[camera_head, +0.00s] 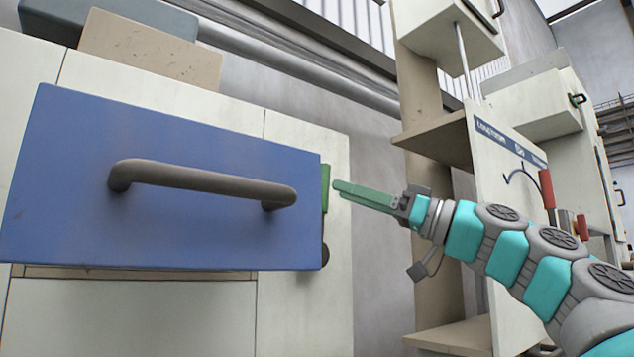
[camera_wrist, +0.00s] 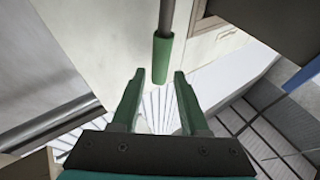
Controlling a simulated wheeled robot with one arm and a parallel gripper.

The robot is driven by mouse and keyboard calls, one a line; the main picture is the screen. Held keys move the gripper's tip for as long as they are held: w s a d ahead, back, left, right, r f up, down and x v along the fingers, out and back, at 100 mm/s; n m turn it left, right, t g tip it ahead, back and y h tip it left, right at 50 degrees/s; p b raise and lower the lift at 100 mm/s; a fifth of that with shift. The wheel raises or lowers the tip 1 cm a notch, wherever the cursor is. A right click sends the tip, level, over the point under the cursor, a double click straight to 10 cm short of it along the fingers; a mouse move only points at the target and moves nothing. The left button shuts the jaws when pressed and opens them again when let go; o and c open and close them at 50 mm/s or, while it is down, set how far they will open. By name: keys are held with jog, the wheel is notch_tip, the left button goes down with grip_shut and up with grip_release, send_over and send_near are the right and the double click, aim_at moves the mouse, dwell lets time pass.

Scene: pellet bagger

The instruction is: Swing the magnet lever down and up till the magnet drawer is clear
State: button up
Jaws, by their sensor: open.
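A green lever grip (camera_head: 325,188) shows in the head view, mostly hidden behind the right edge of a blue front panel (camera_head: 75,200) with a dark bar handle; I take this panel to be the magnet drawer's front. In the wrist view the green grip (camera_wrist: 162,60) sits at the end of a grey rod. My gripper (camera_head: 338,189) is open and points left at the grip. In the wrist view the grip lies ahead of my gripper (camera_wrist: 159,75), in line with the gap between the fingers. No hold on it shows. The drawer's inside is hidden.
A dark round knob (camera_head: 325,254) shows below the grip. At the right stands a pale panel with lettering (camera_head: 500,135), near red handles (camera_head: 547,188). A beige post with shelves (camera_head: 435,145) rises behind my arm. A grey wall fills the gap beyond my gripper.

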jog(key=p+x, duration=0.1)
jog(key=x, duration=0.4)
jog(key=shift+w+a+r, duration=0.1)
jog(key=shift+a+r, duration=0.05)
jog(key=shift+a, duration=0.15)
grip_shut()
dwell(1.1)
